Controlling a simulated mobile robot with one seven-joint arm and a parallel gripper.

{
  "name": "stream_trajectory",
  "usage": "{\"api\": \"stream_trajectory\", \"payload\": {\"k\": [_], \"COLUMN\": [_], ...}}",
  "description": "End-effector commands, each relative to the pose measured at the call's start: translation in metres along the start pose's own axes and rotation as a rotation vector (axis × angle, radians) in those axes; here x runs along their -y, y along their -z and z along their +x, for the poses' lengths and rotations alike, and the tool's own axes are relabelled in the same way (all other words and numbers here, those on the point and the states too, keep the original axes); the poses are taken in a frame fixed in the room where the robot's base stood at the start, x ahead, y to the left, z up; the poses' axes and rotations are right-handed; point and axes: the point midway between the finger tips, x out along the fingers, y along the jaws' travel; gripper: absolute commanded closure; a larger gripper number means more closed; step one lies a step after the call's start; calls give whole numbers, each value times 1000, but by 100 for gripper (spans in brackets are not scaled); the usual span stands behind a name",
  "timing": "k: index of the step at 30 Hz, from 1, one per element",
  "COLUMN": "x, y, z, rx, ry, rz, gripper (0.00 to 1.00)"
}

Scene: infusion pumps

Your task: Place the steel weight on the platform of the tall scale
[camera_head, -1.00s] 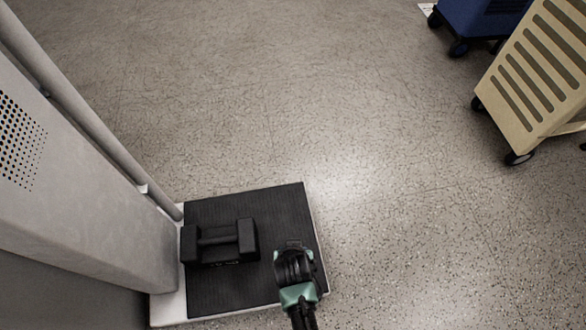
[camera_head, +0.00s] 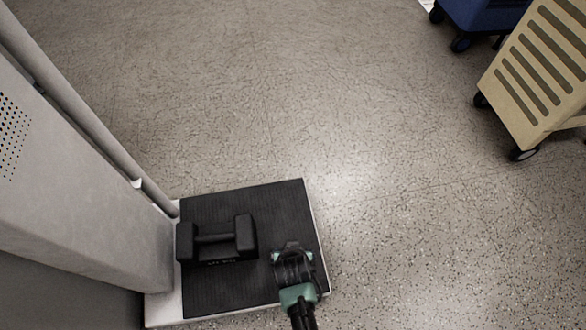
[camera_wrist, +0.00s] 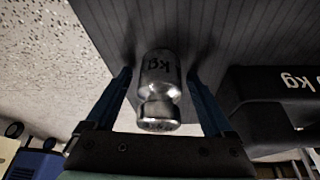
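The steel weight (camera_wrist: 158,85) is a shiny cylinder with a knob and "kg" lettering, in the middle of the wrist view. It appears to stand on the ribbed black platform (camera_head: 285,210) of the tall scale, near the platform's right side. My gripper (camera_head: 292,258) is low over that side, and in the wrist view (camera_wrist: 163,98) its fingers are on either side of the weight with gaps showing. It is open. In the head view my gripper hides the weight. The scale's grey column (camera_head: 75,190) rises at the left.
A black dumbbell-shaped weight (camera_head: 217,239) lies on the left part of the platform and shows close beside my gripper in the wrist view (camera_wrist: 265,105). A beige slatted cart (camera_head: 535,80) and a blue cart (camera_head: 482,14) stand at upper right. The floor between is clear.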

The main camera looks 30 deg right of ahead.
Motion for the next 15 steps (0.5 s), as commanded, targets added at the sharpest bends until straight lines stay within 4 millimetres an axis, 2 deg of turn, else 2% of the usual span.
{"api": "stream_trajectory", "payload": {"k": [9,15], "x": [0,0], "y": [1,2], "z": [-2,-24], "rx": [0,0], "ry": [0,0], "rz": [0,-1], "gripper": [11,11]}}
